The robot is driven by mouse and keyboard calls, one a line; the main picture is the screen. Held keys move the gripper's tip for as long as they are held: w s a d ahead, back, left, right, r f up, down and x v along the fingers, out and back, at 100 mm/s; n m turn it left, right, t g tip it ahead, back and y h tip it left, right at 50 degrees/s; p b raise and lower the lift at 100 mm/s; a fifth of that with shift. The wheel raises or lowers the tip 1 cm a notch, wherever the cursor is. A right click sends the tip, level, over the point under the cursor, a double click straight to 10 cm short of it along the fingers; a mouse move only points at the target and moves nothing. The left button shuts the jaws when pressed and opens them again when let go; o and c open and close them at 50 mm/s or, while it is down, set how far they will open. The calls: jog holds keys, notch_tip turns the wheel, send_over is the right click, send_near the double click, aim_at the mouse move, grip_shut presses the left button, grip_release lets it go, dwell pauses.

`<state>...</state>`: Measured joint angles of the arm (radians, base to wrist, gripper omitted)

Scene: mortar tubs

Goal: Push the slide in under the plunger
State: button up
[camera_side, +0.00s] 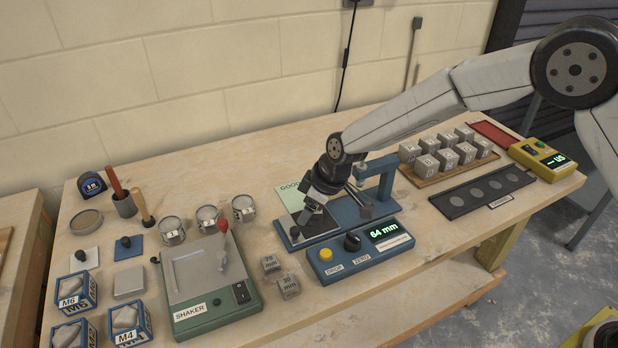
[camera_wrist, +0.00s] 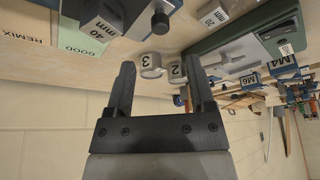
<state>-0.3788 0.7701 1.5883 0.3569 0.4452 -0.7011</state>
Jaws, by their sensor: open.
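The blue press (camera_side: 381,180) stands at the back middle of the table in the side view, with an upright post and an arm reaching left. Its blue base (camera_side: 293,243) lies under my gripper (camera_side: 308,214). The plunger and slide are partly hidden by my gripper, and I cannot clearly tell them apart. In the wrist view my gripper (camera_wrist: 160,64) has its two fingers apart with nothing between them. A grey 40 mm block (camera_wrist: 103,27) and a dark knob (camera_wrist: 160,20) on a blue-grey part show beyond the fingers.
The readout box (camera_side: 361,249), showing 64 mm, stands in front of the press. The green shaker (camera_side: 211,312) is to the left, with two loose mm blocks (camera_side: 289,287) beside it. Numbered cups (camera_side: 207,217) stand behind the shaker. A tray of cubes (camera_side: 447,171) is to the right.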

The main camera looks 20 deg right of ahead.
aim_at(295, 228)
jog(key=shift+a+f, duration=0.1)
jog(key=shift+f, duration=0.1)
jog(key=shift+x, duration=3.75)
jog(key=shift+w, duration=0.1)
grip_shut()
